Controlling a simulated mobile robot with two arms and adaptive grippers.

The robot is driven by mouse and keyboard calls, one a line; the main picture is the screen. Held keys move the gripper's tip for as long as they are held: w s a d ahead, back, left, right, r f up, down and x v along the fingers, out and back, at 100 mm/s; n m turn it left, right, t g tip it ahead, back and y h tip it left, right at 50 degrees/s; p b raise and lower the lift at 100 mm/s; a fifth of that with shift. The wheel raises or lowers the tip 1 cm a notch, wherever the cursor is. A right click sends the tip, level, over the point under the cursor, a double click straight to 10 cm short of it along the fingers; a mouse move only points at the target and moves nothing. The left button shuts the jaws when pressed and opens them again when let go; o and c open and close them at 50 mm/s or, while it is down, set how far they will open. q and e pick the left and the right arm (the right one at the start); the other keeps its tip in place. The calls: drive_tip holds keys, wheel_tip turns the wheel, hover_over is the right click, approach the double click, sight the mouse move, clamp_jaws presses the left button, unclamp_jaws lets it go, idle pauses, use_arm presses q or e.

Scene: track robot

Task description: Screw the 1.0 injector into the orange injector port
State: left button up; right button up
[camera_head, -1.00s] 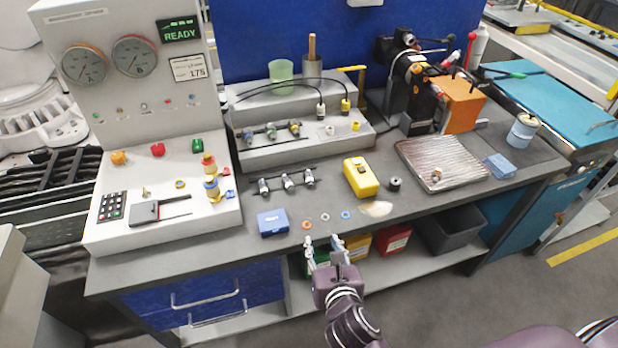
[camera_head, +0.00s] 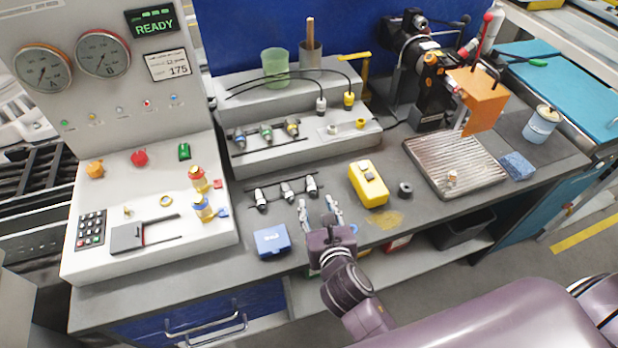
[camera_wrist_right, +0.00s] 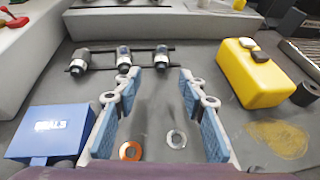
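Three injectors lie in a row on a low rack on the bench: left (camera_head: 261,197), middle (camera_head: 287,190) and right (camera_head: 311,184). In the right wrist view they are ahead of the fingertips: left (camera_wrist_right: 79,63), middle (camera_wrist_right: 124,59), right (camera_wrist_right: 162,61). Their size marks are too small to read. Several injectors with coloured bands (camera_head: 266,132) sit on the raised step behind. I cannot pick out the orange injector port. My right gripper (camera_head: 319,211) is open and empty over the bench front; its fingers (camera_wrist_right: 153,91) stand wide apart, short of the row. My left gripper is not in view.
A blue SEALS box (camera_head: 271,241) is left of the right gripper; a yellow case (camera_head: 368,184) and black ring (camera_head: 405,189) are right. An orange washer (camera_wrist_right: 130,151) and grey washer (camera_wrist_right: 177,139) lie beneath the fingers. A ribbed tray (camera_head: 455,165) is farther right.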

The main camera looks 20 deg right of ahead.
sight(313, 194)
drive_tip(key=x, duration=0.2)
drive_tip(key=p+x, duration=0.1)
drive_tip(key=shift+w+d+r, duration=0.1)
drive_tip(key=shift+w+r, duration=0.05)
drive_tip(key=shift+r, duration=0.1)
drive_tip(key=shift+x, duration=1.15)
drive_tip(key=shift+f, duration=0.25)
drive_tip(key=c, duration=0.6)
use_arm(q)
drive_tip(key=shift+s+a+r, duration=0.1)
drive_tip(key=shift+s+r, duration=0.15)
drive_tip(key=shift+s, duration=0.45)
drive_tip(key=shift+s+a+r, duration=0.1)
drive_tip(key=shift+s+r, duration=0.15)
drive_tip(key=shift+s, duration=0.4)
use_arm(e)
clamp_jaws()
